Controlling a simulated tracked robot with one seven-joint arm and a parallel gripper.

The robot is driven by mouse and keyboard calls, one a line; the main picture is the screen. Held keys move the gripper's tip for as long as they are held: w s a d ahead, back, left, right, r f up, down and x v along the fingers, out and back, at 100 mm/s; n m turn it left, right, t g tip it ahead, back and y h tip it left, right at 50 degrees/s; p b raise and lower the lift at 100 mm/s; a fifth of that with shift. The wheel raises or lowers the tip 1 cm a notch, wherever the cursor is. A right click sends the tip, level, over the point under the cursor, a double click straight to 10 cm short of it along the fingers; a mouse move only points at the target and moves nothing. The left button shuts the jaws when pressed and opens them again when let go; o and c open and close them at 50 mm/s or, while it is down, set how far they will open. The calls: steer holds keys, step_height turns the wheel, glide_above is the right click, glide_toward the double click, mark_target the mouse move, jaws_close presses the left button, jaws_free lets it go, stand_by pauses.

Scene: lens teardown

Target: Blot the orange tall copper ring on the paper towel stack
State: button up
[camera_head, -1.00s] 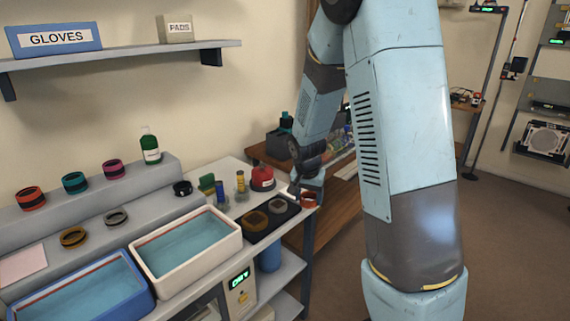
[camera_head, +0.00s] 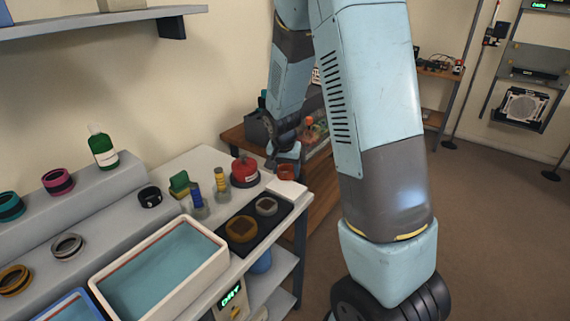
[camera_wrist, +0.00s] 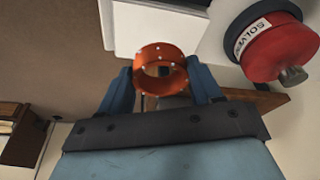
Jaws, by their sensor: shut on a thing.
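The orange tall copper ring (camera_wrist: 161,52) is held between the two blue fingers of my gripper (camera_wrist: 162,80) in the wrist view. In the head view the ring (camera_head: 285,171) shows small, just beyond the white paper towel stack (camera_head: 287,188). The stack lies at the bench's right end, beside the black tray. In the wrist view the white stack (camera_wrist: 150,18) is just past the ring. The ring appears above or at the stack's edge; I cannot tell whether they touch. My gripper (camera_head: 284,158) is mostly hidden by its own wrist in the head view.
A red solvent can (camera_head: 243,171) stands close left of the stack; it also shows in the wrist view (camera_wrist: 275,48). The black tray (camera_head: 246,254) holds two rings. A white basin (camera_head: 105,280) of liquid is further left. A wooden table (camera_head: 320,195) stands behind.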

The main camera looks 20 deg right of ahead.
mark_target(286, 187)
steer(key=shift+f, duration=2.1)
steer(key=shift+s+f, duration=0.15)
steer(key=shift+f, duration=0.25)
stand_by(0.4)
steer(key=shift+r, duration=3.05)
